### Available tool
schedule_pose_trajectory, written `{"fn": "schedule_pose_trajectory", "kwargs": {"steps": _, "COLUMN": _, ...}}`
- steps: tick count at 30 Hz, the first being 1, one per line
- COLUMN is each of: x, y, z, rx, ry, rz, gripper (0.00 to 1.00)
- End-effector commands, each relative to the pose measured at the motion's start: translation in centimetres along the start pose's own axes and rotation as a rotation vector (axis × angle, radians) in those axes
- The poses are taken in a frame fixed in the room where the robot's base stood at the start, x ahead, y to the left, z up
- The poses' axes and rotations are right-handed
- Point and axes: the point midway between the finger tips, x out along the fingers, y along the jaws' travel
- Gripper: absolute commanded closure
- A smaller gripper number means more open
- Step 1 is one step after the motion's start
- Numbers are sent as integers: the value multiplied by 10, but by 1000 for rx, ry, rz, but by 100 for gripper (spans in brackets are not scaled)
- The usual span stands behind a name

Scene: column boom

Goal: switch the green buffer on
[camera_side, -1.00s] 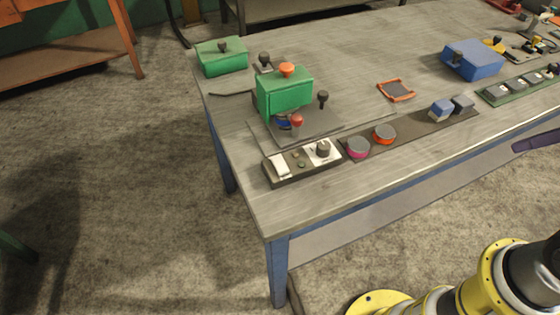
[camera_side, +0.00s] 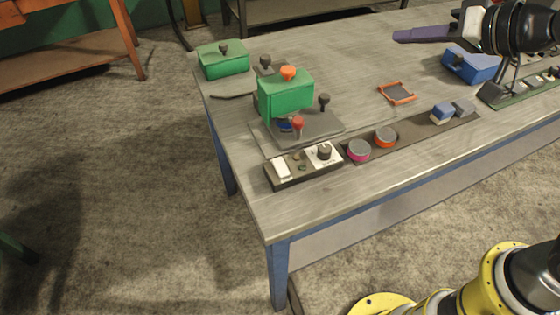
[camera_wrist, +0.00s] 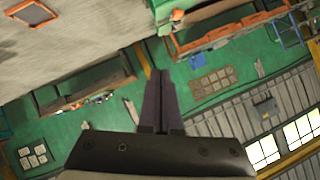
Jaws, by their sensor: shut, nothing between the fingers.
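A green machine (camera_side: 286,93), which I take to be the green buffer, stands near the table's left end. It has an orange knob on top, a red knob (camera_side: 298,123) low at its front and a black knob (camera_side: 324,99) beside it, on a grey plate. In front of it is a dark control box (camera_side: 303,165) with a white rocker and a black dial (camera_side: 323,151); the rocker's position is too small to tell. My gripper (camera_side: 397,36), with purple fingers, is shut and empty over the table's far right, well away from the machine. Its fingers also show in the wrist view (camera_wrist: 158,72).
A green box (camera_side: 223,60) with a black knob stands at the far left. An orange-rimmed tray (camera_side: 397,93), pink (camera_side: 359,150) and orange (camera_side: 385,137) round buttons and a blue box (camera_side: 472,65) lie to the right. Table between machine and tray is clear.

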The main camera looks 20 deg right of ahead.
Motion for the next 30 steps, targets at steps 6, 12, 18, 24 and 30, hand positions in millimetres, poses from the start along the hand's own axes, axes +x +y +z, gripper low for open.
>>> {"fn": "schedule_pose_trajectory", "kwargs": {"steps": 6, "x": 80, "y": -50, "z": 38, "rx": 60, "ry": -33, "rz": -71, "gripper": 100}}
{"fn": "schedule_pose_trajectory", "kwargs": {"steps": 12, "x": 128, "y": -81, "z": 103, "rx": 48, "ry": -116, "rz": -92, "gripper": 100}}
{"fn": "schedule_pose_trajectory", "kwargs": {"steps": 18, "x": 145, "y": -93, "z": 162, "rx": -5, "ry": -218, "rz": -90, "gripper": 100}}
{"fn": "schedule_pose_trajectory", "kwargs": {"steps": 24, "x": 145, "y": -100, "z": 188, "rx": -36, "ry": -261, "rz": -96, "gripper": 100}}
{"fn": "schedule_pose_trajectory", "kwargs": {"steps": 30, "x": 144, "y": -102, "z": 190, "rx": -40, "ry": -264, "rz": -100, "gripper": 100}}
